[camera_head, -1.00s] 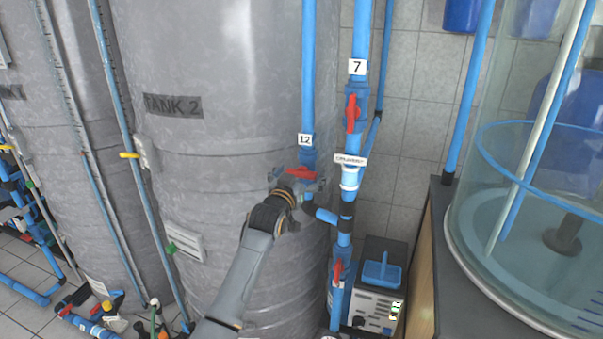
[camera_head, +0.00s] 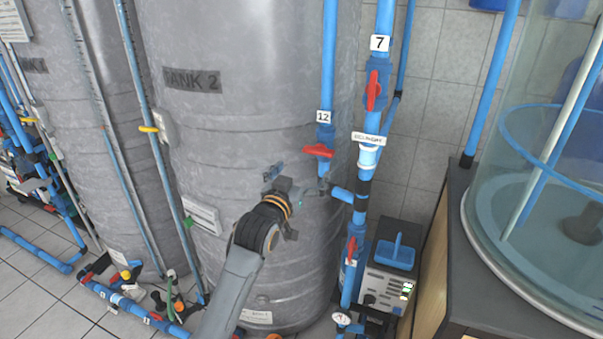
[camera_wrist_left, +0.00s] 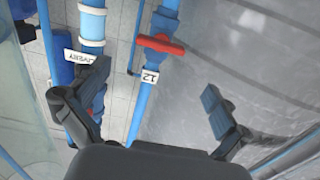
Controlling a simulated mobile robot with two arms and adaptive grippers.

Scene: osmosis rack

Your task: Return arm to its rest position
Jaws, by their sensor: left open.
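My left arm comes up from the bottom of the head view. Its gripper (camera_head: 298,178) is in front of the lower part of grey tank 2 (camera_head: 225,130). In the left wrist view my left gripper (camera_wrist_left: 152,98) has its two fingers wide apart, with nothing between them. Beyond the fingers is the red valve handle (camera_wrist_left: 160,45) on the pipe labelled 12. In the head view this red handle (camera_head: 318,151) lies crosswise, just above and right of the gripper, and the gripper is clear of it. My right gripper is out of view.
Blue pipe 7 (camera_head: 383,90) with its red handle (camera_head: 373,90) stands to the right of the gripper. A white pump box (camera_head: 385,285) sits on the floor. A glass tank (camera_head: 530,190) stands on a dark counter at right. Pipes and fittings lie at lower left.

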